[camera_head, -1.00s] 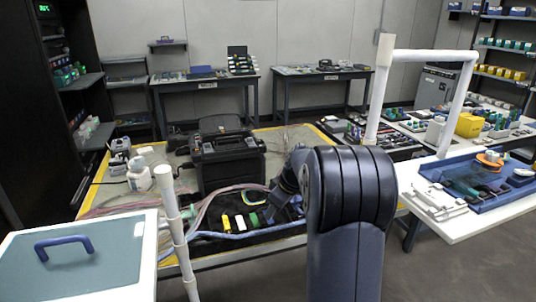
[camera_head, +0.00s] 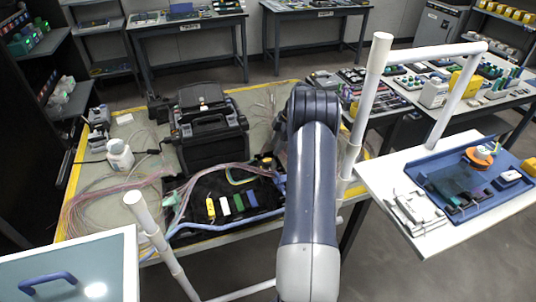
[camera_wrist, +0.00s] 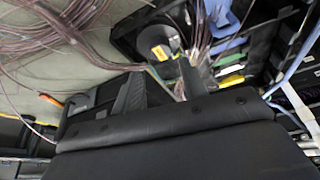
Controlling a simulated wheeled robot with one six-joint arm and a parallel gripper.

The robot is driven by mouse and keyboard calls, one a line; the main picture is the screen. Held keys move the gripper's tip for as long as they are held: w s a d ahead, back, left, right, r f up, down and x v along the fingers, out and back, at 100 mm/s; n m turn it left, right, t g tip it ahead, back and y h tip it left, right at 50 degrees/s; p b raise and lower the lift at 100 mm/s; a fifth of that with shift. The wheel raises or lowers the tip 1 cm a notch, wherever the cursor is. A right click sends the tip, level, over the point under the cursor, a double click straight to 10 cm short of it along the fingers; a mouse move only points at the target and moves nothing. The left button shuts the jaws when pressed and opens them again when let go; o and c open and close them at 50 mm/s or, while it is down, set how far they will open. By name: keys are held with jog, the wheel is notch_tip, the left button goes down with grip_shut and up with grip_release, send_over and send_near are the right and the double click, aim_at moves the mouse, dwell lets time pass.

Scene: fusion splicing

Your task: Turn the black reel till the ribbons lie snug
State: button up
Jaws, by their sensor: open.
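In the wrist view, the black reel (camera_wrist: 158,42) looks like a round dark disc with a pale and yellow label at its edge. Thin pinkish ribbons (camera_wrist: 60,35) spread to its left, and more run down beside it on the right. My gripper (camera_wrist: 165,78) is open, its dark fingers pointing up the picture toward the reel; I see nothing between them. In the head view, my arm hides the gripper, and the reel is not clear there. The ribbons (camera_head: 212,178) run over the black tray (camera_head: 190,188) on the work table.
A black splicer case (camera_head: 210,135) stands behind the tray. A yellow block (camera_head: 211,206), a white, a green and a blue one lie in the tray. A white bottle (camera_head: 119,155) stands left. A white post frame (camera_head: 370,90) rises right of my arm. A blue tray (camera_head: 465,185) sits beyond.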

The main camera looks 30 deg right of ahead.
aim_at(268, 160)
jog(key=p+x, duration=0.1)
jog(key=x, duration=0.6)
jog(key=shift+f, duration=0.1)
jog(key=shift+c, duration=0.4)
jog(key=c, duration=0.6)
